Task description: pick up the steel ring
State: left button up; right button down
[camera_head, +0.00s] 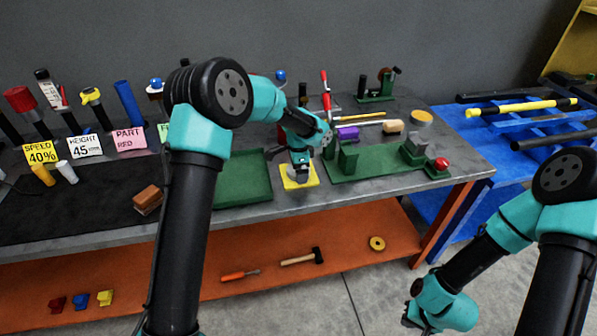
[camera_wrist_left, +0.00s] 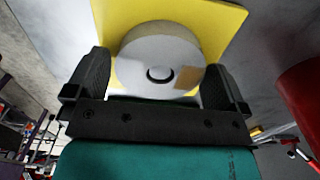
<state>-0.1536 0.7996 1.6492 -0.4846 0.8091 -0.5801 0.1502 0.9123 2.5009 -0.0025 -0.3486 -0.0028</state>
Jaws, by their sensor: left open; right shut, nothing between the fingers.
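The steel ring (camera_wrist_left: 140,62) is a pale grey disc with a dark centre hole, lying on a yellow square plate (camera_wrist_left: 222,22) in the left wrist view. My left gripper (camera_wrist_left: 157,66) is open, with one dark finger at each side of the ring. I cannot tell whether either finger touches it. In the head view my left gripper (camera_head: 298,168) is low over the yellow plate (camera_head: 288,184) and mostly hides the ring. My right gripper (camera_head: 412,316) is shut and empty at the lower right, away from the bench.
A green tray (camera_head: 243,190) lies left of the plate. A green fixture (camera_head: 375,168) with upright blocks and a red knob (camera_head: 441,164) stands to the right. A brown block (camera_head: 148,199) lies on the dark mat (camera_head: 75,215). A hammer (camera_head: 300,258) lies on the orange lower shelf.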

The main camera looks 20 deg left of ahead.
pick_arm(q)
jog(key=shift+c, duration=0.5)
jog(key=c, duration=1)
jog(key=shift+c, duration=0.5)
jog(key=shift+r, duration=0.15)
jog(key=shift+r, duration=0.4)
notch_tip(320, 180, up, 3)
jog(key=shift+f, duration=0.2)
jog(key=s+d+r, duration=0.1)
jog(key=s+d, duration=0.3)
jog(key=s, duration=1.1)
jog(key=shift+s+d+r, duration=0.2)
